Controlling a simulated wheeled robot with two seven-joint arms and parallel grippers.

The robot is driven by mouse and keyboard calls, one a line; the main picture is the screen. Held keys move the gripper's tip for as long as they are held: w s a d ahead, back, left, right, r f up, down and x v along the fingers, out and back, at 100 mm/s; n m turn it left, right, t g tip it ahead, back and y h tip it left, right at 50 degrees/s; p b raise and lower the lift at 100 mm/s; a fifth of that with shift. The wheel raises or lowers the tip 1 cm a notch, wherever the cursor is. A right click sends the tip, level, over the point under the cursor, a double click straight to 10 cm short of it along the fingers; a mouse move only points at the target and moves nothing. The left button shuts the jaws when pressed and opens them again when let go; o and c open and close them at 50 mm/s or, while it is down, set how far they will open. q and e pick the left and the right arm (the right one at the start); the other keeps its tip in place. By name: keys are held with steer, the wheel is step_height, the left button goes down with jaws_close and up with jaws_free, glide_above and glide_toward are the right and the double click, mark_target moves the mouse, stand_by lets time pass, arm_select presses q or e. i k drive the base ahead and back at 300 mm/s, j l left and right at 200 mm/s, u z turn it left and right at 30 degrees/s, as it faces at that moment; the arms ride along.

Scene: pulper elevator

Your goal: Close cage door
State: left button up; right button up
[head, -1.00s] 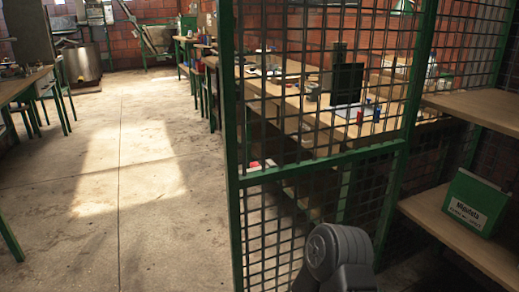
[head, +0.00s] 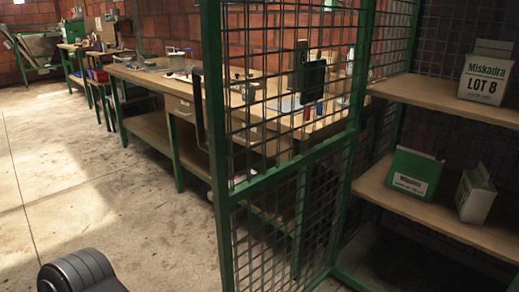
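The cage door (head: 273,172), a green frame filled with dark wire mesh, stands upright in the middle of the head view. A dark upright handle (head: 198,108) is on its left edge. Its right side meets a green post (head: 357,100) beside the cage shelves, and the door stands swung out from there, open. A ribbed dark grey part of my arm (head: 80,272) shows at the bottom left, apart from the door. No fingertips of either gripper are in view.
Wooden shelves (head: 440,100) at right hold a green box (head: 412,174) and white boxes (head: 486,72). Mesh panels (head: 440,45) stand behind them. A long workbench (head: 150,82) with tools runs behind the door. The concrete floor (head: 70,190) at left is clear.

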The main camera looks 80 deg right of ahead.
mark_target(309, 82)
steer(key=i+j+z, duration=0.1)
steer(key=i+z, duration=0.35)
steer(key=i, duration=0.15)
steer(key=i+z, duration=0.2)
steer(key=z, duration=0.3)
steer(key=i+z, duration=0.15)
steer(key=z, duration=0.3)
steer(key=i+j+z, duration=0.15)
steer(key=z, duration=0.35)
steer(key=i+j+z, duration=0.15)
steer(key=z, duration=0.3)
steer(key=i+j+z, duration=0.15)
steer(key=z, duration=0.3)
steer(key=i+j+z, duration=0.2)
steer(key=z, duration=0.2)
steer(key=i+j+z, duration=0.1)
steer(key=j+z, duration=0.15)
steer(key=z, duration=0.2)
steer(key=j+z, duration=0.3)
steer(key=z, duration=0.15)
steer(key=j+z, duration=0.45)
steer(key=k+j+u, duration=0.15)
steer(key=j, duration=0.2)
steer(key=j+u, duration=0.2)
steer(key=j, duration=0.15)
steer(key=k+j+u, duration=0.15)
steer(key=j, duration=0.25)
